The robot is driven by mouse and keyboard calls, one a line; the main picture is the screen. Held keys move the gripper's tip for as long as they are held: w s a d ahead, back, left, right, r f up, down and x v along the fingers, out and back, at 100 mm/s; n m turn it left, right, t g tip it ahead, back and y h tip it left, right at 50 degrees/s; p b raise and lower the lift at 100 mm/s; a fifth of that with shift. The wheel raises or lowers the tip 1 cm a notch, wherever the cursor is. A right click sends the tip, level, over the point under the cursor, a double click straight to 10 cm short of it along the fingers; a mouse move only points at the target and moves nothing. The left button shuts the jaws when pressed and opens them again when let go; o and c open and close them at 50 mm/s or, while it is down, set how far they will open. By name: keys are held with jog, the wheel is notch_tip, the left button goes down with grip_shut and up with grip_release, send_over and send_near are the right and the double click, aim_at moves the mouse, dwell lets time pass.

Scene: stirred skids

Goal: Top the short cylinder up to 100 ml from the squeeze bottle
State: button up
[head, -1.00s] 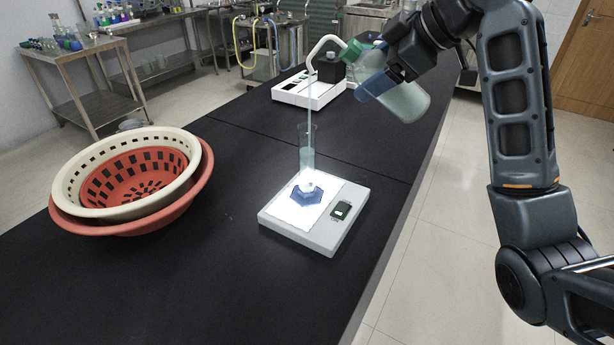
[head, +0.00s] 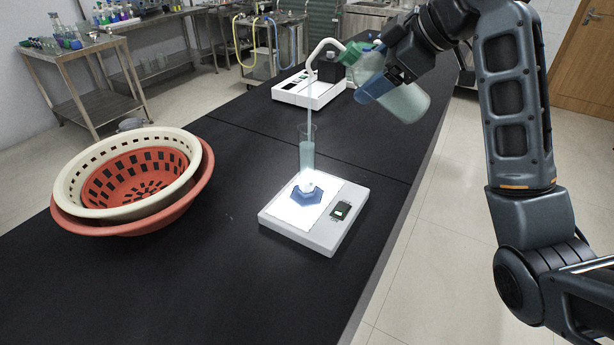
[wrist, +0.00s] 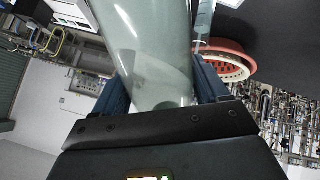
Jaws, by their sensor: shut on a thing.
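The squeeze bottle (head: 406,102) is translucent with a green cap and a bent white spout. My gripper (head: 378,84) is shut on it and holds it tilted above the bench, spout to the left. In the wrist view the bottle body (wrist: 150,45) lies between the fingers. A thin stream runs from the spout tip down into the short cylinder (head: 307,155). The cylinder stands upright on its blue hexagonal foot, with pale blue liquid in its lower part. Its graduation marks are too small to read. It stands on a white, brightly lit device (head: 290,235) with a small display.
A cream basket nested in a red one (head: 75,217) sits at the left of the black bench. Another white device (head: 300,97) stands farther back, near a dark block and a second bottle behind my held one. The bench front is clear.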

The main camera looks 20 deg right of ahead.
jog(key=shift+m+t+y+b, duration=0.35)
jog(key=shift+t+y, duration=0.25)
jog(key=shift+y, duration=0.4)
jog(key=shift+w+a+r+y, duration=0.1)
jog(key=shift+r+y, duration=0.15)
jog(key=shift+y, duration=0.05)
jog(key=shift+r+t, duration=0.15)
jog(key=shift+t, duration=0.15)
jog(key=d+r+y, duration=0.1)
jog(key=r, duration=0.1)
jog(key=s+d+r+m+t+p, duration=0.1)
jog(key=d, duration=0.1)
jog(key=s+d+r+y, duration=0.1)
jog(key=r, duration=0.1)
jog(key=shift+d+r+t+y+p, duration=0.25)
jog(key=shift+r+t+y+p, duration=0.05)
jog(key=shift+r+t+p, duration=0.1)
jog(key=s+d+r+m+t+y+b, duration=0.2)
jog(key=s+d+r, duration=0.1)
jog(key=d, duration=0.4)
jog(key=shift+s+d, duration=0.2)
dwell(1.0)
